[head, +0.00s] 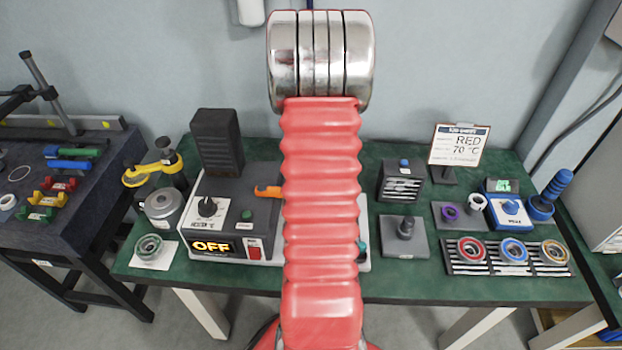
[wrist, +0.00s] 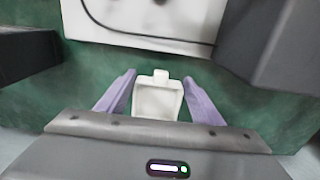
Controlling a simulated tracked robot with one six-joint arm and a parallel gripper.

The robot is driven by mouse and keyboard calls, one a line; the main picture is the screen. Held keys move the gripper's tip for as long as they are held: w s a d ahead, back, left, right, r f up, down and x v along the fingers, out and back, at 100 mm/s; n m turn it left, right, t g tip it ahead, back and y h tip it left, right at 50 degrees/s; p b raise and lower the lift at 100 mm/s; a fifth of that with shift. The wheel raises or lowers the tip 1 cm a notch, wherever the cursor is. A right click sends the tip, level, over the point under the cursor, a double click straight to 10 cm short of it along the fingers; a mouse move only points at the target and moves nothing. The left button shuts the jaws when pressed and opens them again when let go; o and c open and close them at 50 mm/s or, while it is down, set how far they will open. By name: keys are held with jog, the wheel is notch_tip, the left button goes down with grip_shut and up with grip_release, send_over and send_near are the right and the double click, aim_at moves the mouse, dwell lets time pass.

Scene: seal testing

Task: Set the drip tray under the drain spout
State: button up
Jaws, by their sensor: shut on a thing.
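The drip tray (wrist: 158,98) is a small white open tray with a short tab on its far edge, seen in the wrist view. My gripper (wrist: 158,84) has two pale purple fingers, one on each side of the tray, and is shut on it. The green table top shows around and beyond the tray; I cannot tell whether the tray touches it. In the head view my red arm hides my gripper and the tray. I cannot make out the drain spout in either view. A heater unit (head: 230,215) with an orange lever (head: 268,191) stands partly behind my arm.
In the wrist view a white panel (wrist: 140,38) lies ahead, with dark blocks at left (wrist: 28,50) and right (wrist: 270,45). In the head view a seal rack (head: 510,272) and a sign (head: 459,145) stand at right. A metal pot (head: 162,208) stands left of the heater.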

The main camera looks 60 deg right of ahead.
jog(key=shift+f, duration=1.85)
jog(key=o, duration=1)
jog(key=shift+o, duration=0.2)
notch_tip(320, 180, up, 12)
